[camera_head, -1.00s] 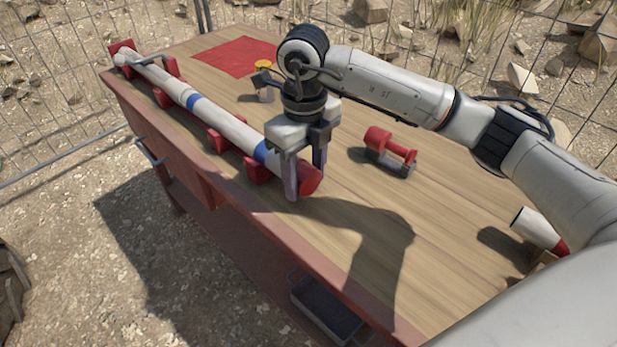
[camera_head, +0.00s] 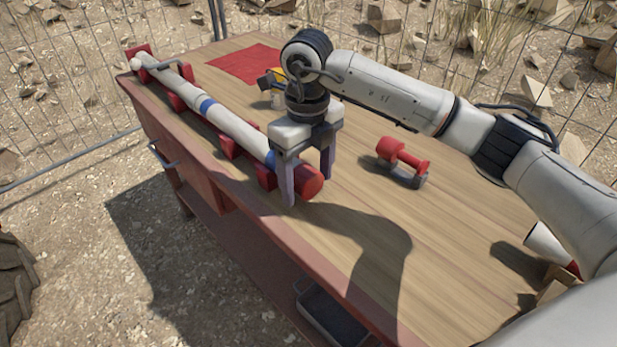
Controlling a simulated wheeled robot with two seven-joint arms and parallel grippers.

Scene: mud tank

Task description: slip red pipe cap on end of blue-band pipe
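The white pipe with blue bands (camera_head: 235,128) lies along the table's left edge in red supports. Its near end carries the red pipe cap (camera_head: 309,182), which sits in line with the pipe; how deep it sits on the end is hidden by the fingers. My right gripper (camera_head: 308,191) points down over this end, one finger on each side of the pipe and cap. Its fingers are spread, with a gap showing beside the far finger. The near finger partly covers the blue band close to the cap. My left gripper is not in view.
A red and grey clamp-like piece (camera_head: 403,161) lies right of the gripper. A white cylinder with a red end (camera_head: 546,243) is partly behind my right arm. A red mat (camera_head: 245,64) and a yellow-topped item (camera_head: 277,78) are farther back. The table's near middle is clear.

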